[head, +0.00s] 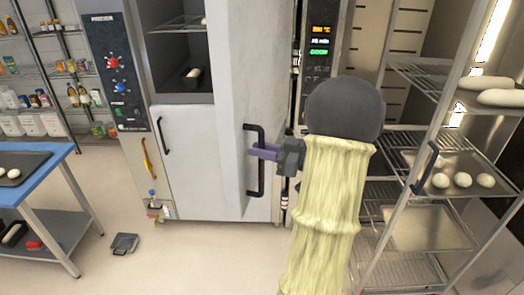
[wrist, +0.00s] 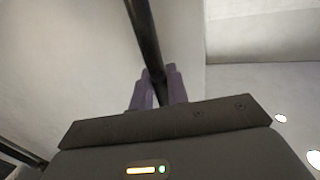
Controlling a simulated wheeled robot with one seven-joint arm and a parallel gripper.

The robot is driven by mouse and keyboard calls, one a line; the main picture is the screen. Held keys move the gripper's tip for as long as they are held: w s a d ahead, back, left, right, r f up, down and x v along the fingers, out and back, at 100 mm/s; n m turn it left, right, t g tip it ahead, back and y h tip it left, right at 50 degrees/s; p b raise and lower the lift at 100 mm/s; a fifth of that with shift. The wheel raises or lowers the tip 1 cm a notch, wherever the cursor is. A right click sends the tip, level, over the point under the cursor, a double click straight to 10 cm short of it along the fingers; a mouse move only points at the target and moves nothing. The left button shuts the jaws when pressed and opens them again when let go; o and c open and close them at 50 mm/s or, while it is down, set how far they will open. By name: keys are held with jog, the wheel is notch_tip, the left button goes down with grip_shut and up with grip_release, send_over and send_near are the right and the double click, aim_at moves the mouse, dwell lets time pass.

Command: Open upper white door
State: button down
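The upper white door (head: 228,85) stands swung out toward me in the head view, with the upper compartment (head: 180,62) exposed to its left. Its black vertical handle (head: 261,182) is on the door's face near the right edge. My gripper (head: 264,151) is at the middle of this handle, reaching from the right. In the wrist view, the handle bar (wrist: 143,30) runs down between the purple fingers (wrist: 161,85), which sit close on both sides of it. The fingers look shut on the bar. My forearm hides part of the area to the right.
A lower white door (head: 195,165) with its own black handle (head: 163,136) is closed below. A control panel (head: 118,75) stands left of the oven. A rack (head: 440,120) with trays of dough is close on the right. A blue table (head: 45,165) stands left, and a dark scoop-like object (head: 124,244) lies on the floor.

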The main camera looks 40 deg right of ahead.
jog(key=c, duration=1.4)
grip_release()
jog(key=shift+w, duration=0.1)
jog(key=shift+c, duration=0.2)
jog(key=shift+w, duration=0.1)
jog(key=b+v, duration=0.5)
jog(key=v, duration=1.2)
jog(key=shift+s+d+b, duration=0.15)
jog(key=shift+s+b, duration=0.1)
jog(key=shift+b, duration=0.1)
